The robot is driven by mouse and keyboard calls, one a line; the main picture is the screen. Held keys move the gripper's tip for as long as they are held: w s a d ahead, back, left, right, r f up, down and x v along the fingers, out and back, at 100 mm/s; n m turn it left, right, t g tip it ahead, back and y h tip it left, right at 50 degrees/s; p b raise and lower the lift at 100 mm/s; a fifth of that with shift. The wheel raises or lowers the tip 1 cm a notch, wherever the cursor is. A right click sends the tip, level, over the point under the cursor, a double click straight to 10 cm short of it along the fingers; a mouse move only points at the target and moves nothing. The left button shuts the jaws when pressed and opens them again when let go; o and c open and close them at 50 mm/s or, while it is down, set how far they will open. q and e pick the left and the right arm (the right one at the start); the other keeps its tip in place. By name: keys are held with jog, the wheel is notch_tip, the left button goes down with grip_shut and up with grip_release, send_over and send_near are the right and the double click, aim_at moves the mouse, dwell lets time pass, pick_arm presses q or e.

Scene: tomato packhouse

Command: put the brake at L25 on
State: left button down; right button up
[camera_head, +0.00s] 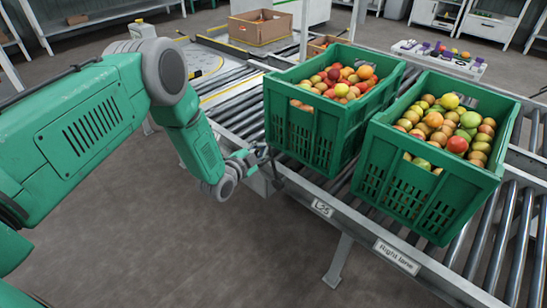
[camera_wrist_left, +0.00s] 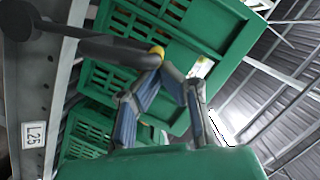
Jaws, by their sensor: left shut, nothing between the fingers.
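The label L25 (camera_head: 323,208) is on the side rail of the roller conveyor, and it also shows in the left wrist view (camera_wrist_left: 34,135). A dark brake lever (camera_head: 275,172) sits at the rail, left of the label. In the left wrist view the lever (camera_wrist_left: 75,33) runs from a round pivot at the top left to a thick grip with a yellow end near my fingers. My left gripper (camera_head: 258,156) is shut and empty beside the lever. In the left wrist view its fingers (camera_wrist_left: 166,72) are close to the grip; I cannot tell whether they touch.
Two green crates (camera_head: 312,138) (camera_head: 415,190) of tomatoes stand on the conveyor rollers (camera_head: 490,240), close to my left gripper. A second label (camera_head: 397,257) reads "Right lane". A cardboard box (camera_head: 260,30) is behind. The floor (camera_head: 190,255) in front is clear.

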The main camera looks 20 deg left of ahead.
pick_arm(q)
jog(key=w+a+f+n+b, duration=0.2)
jog(key=a, duration=0.3)
jog(key=shift+a+g+h+b, duration=0.3)
jog(key=shift+a, duration=0.05)
jog(key=shift+f, duration=0.1)
jog(key=shift+a, duration=0.2)
